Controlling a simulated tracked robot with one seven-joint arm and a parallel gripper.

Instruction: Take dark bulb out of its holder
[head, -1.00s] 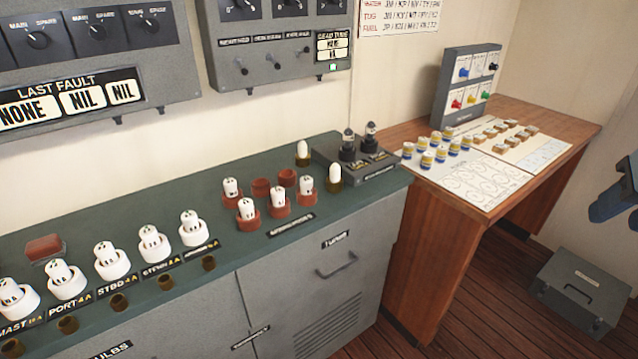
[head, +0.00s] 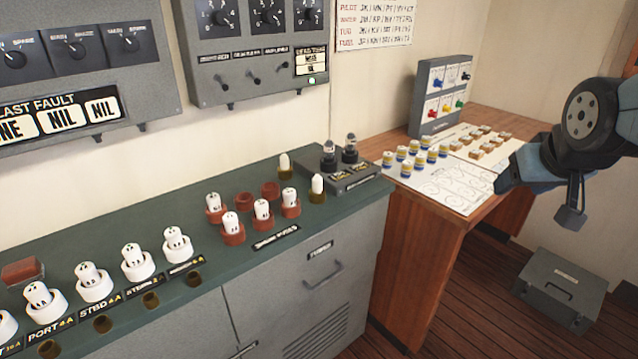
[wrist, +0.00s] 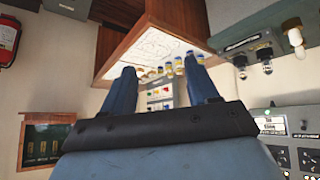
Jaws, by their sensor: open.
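Two small glass-topped bulbs, one on the left (head: 329,149) and one on the right (head: 351,142), stand upright in black sockets on a grey holder block (head: 362,177) at the right end of the green counter. I cannot tell which of them is the dark one. Both also show upside down in the wrist view, near the right (wrist: 265,67) (wrist: 241,72). My gripper (wrist: 160,68) is open and empty, its two blue fingers apart. It is well away from the bulbs, which lie to the right of its fingers in the wrist view.
White bulbs stand in brass cups (head: 317,196) beside the block. Several white-topped fuses in red holders (head: 232,234) stand further left. A wooden table (head: 455,232) with a chart, jars and a switch box (head: 440,95) adjoins the counter. A grey case (head: 556,288) sits on the floor.

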